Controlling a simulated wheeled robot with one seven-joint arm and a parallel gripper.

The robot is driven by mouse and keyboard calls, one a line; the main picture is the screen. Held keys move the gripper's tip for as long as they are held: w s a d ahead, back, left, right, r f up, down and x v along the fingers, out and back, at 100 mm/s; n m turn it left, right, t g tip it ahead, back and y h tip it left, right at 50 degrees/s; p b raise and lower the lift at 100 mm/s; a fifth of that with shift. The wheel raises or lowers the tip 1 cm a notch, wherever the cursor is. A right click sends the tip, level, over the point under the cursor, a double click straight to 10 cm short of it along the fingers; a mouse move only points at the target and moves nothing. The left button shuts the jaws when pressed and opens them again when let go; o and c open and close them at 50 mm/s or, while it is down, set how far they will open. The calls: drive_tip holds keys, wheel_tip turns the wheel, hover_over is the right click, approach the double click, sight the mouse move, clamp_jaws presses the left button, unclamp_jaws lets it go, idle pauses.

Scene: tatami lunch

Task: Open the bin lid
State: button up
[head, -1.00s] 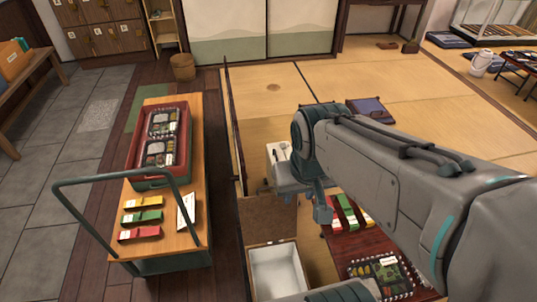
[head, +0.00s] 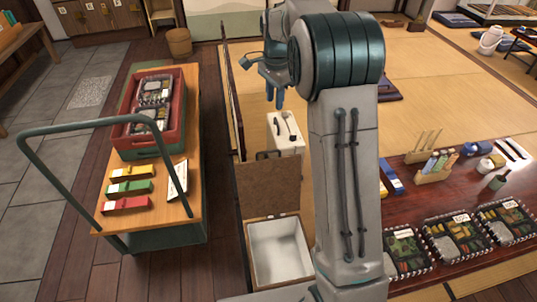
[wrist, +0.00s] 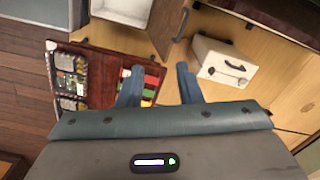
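An open box-like bin (head: 281,252) with a pale interior stands at the lower middle of the head view. A brown panel (head: 266,187), apparently its lid, stands upright at its far edge. The wrist view shows part of the bin (wrist: 124,8) and the panel (wrist: 164,22) at the top. A cream case (head: 285,137) with a dark handle stands beyond the panel; it also shows in the wrist view (wrist: 222,70). My gripper (head: 274,98) is beyond the panel, apart from it. Its fingers (wrist: 158,86) are spread, with nothing between them.
A wooden cart (head: 189,205) with a green handrail and a red crate (head: 135,141) stands at left. A low table (head: 430,205) with lunch boxes is at right, partly hidden by my arm. A thin dark partition (head: 233,110) runs left of the case. Tatami beyond is largely clear.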

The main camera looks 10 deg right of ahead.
drive_tip(key=w+f+m+g+b, duration=0.1)
drive_tip(key=w+f+m+b, duration=0.1)
drive_tip(key=w+f, duration=0.35)
drive_tip(key=w+f+m+b, duration=0.2)
drive_tip(key=f, duration=0.6)
drive_tip(key=f+b, duration=0.1)
drive_tip(key=f, duration=0.3)
drive_tip(key=f+b, duration=0.1)
drive_tip(key=f, duration=0.4)
drive_tip(key=f+b, duration=0.2)
drive_tip(key=f, duration=0.2)
drive_tip(key=shift+s+f, duration=0.25)
drive_tip(key=shift+f, duration=0.05)
clamp_jaws()
